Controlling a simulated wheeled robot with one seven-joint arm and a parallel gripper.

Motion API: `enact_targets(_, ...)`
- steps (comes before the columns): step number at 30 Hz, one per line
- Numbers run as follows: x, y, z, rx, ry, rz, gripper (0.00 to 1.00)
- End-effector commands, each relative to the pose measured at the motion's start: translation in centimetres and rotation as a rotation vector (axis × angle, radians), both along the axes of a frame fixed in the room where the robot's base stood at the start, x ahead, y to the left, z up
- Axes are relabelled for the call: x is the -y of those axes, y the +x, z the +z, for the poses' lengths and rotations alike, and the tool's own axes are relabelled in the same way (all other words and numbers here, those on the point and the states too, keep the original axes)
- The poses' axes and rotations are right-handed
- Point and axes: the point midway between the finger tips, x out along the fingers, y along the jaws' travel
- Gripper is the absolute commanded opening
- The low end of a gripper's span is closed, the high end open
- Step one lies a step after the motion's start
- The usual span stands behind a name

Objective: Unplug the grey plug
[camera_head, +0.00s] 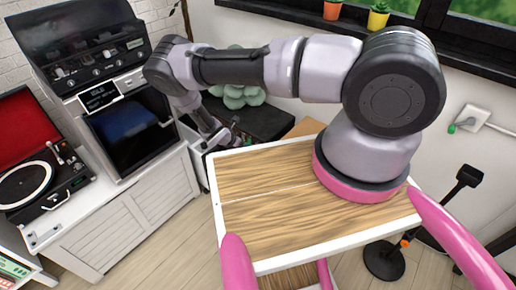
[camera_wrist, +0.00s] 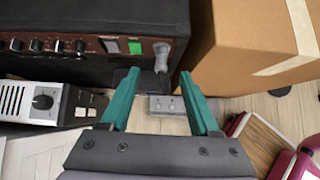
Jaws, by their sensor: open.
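A grey plug (camera_wrist: 162,55) sits in the brown front panel of a black amplifier (camera_wrist: 90,58), to the right of a green switch, in the wrist view. The plug lies just beyond the fingertips, roughly in line with the gap; contact is not visible. In the head view my gripper (camera_head: 226,136) reaches down beside the amplifier (camera_head: 262,120), and the plug cannot be made out there.
A cardboard box (camera_wrist: 245,45) stands close to the right of the plug. A small grey pedal-like box (camera_wrist: 167,104) lies below it. A silver device with a knob (camera_wrist: 40,101) is at left. The head view also shows a wall socket (camera_head: 474,117) and record player (camera_head: 30,185).

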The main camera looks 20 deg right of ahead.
Motion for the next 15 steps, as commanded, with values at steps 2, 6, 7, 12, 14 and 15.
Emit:
enact_targets(2,0.05,-0.19,-0.49,-0.007,-0.009,0.016,0.62)
enact_targets(6,0.06,-0.23,-0.58,-0.009,-0.010,0.019,0.62)
enact_targets(7,0.07,-0.23,-0.57,-0.008,-0.010,0.019,0.62)
enact_targets(12,0.11,-0.22,-0.58,-0.008,-0.010,0.017,0.62)
enact_targets(14,0.20,-0.17,-0.68,-0.008,-0.009,0.016,0.62)
enact_targets(15,0.31,-0.10,-0.80,-0.008,-0.010,0.016,0.62)
